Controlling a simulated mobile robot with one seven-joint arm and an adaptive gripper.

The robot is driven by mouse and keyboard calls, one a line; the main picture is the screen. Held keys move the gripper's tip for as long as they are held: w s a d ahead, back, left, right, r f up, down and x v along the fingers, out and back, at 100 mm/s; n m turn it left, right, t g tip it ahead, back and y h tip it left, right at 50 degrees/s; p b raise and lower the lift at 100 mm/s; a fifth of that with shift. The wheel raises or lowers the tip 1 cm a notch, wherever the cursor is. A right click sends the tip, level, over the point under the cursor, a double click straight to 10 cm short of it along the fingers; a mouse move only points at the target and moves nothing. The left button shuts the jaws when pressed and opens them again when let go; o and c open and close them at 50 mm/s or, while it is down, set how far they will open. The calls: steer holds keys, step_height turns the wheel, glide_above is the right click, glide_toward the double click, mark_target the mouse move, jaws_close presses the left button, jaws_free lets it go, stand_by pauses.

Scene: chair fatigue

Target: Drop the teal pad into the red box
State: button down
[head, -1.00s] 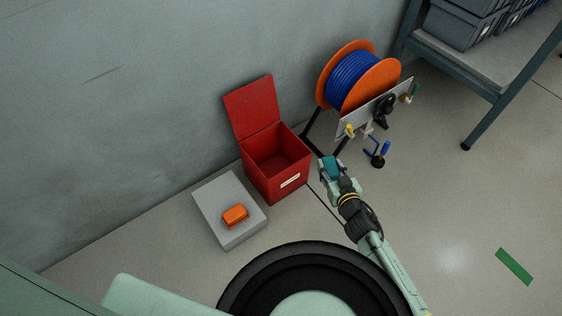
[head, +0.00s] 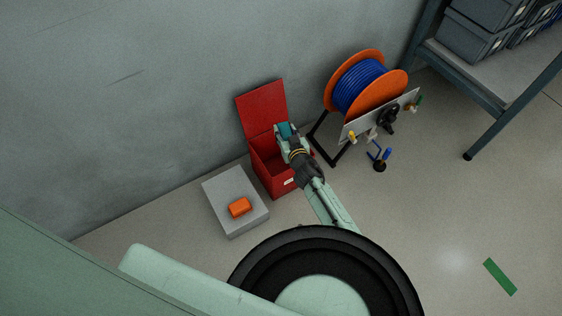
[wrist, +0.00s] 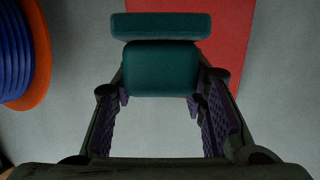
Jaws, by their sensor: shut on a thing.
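The teal pad (head: 286,129) is held at the tip of my gripper (head: 289,134). In the wrist view the teal pad (wrist: 160,68) sits between the two fingers of my gripper (wrist: 160,90), which is shut on it. The red box (head: 264,162) stands on the floor by the wall with its lid (head: 262,108) swung up. In the head view my gripper and the pad overlap the box's opening and hide part of it. Their height over the box is hard to tell. A red surface of the box (wrist: 222,45) shows behind the pad in the wrist view.
A grey block (head: 222,188) with an orange object (head: 240,207) on it stands left of the box. A cable reel with blue cable (head: 358,86) and orange flanges stands to the right. A shelf (head: 480,75) is at far right. The floor at right is mostly clear.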

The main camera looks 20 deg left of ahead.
step_height(320, 180, down, 4)
steer(key=b, duration=0.3)
steer(key=shift+f, duration=0.15)
steer(key=c, duration=0.9)
jaws_free()
steer(key=v, duration=1.2)
